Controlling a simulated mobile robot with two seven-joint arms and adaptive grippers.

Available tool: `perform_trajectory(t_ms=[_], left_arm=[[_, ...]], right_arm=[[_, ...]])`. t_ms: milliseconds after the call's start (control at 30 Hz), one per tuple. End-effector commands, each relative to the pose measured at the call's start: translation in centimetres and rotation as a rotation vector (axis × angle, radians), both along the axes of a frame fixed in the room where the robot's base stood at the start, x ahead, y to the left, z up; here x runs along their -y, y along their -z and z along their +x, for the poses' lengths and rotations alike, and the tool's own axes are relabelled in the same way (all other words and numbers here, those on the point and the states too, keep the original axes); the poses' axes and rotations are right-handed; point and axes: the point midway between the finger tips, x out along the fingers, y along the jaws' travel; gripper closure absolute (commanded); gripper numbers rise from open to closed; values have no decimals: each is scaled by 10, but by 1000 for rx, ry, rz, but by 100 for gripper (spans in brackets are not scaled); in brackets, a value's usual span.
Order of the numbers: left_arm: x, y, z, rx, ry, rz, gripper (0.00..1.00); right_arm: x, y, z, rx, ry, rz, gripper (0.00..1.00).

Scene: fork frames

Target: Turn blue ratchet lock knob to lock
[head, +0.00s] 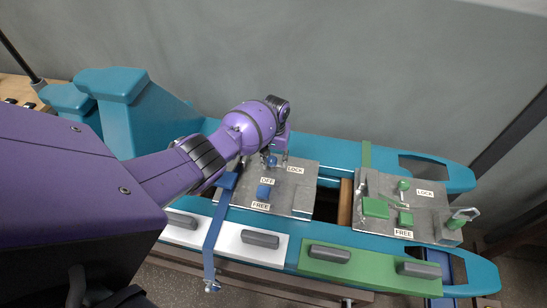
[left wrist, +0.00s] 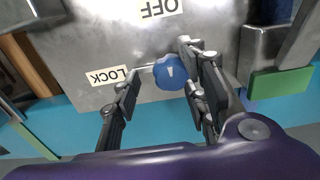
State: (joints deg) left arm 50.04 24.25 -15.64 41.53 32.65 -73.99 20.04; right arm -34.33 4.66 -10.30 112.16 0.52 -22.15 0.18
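The blue ratchet lock knob (left wrist: 170,73) is round with scalloped edges and a pale mark on its face. It sits on a grey metal plate (left wrist: 95,45), with a LOCK label (left wrist: 107,75) to its left and an OFF label (left wrist: 158,7) above in the left wrist view. My left gripper (left wrist: 162,72) is open, with its fingers on either side of the knob. The right finger is close to the knob; contact cannot be told. A gap shows on the left. In the head view my left gripper (head: 275,158) partly hides the knob (head: 271,161). My right gripper is not in view.
Another blue part (head: 263,191) is on the plate between the OFF and FREE labels. A blue strap (head: 216,225) runs down beside the plate. A second plate (head: 360,228) with green parts and a metal lever stands to the right on the teal frame (head: 335,148).

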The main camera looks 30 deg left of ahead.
Motion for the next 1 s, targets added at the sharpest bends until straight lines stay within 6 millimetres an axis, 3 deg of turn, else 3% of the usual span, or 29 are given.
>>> perform_trajectory(t_ms=[567,767,1000], left_arm=[[-3,-1,-2,-6,-2,3,61],[-3,-26,-1,0,0,3,61],[-3,-78,0,0,0,2,61]], right_arm=[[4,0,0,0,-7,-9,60],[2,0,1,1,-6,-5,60],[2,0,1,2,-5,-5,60]])
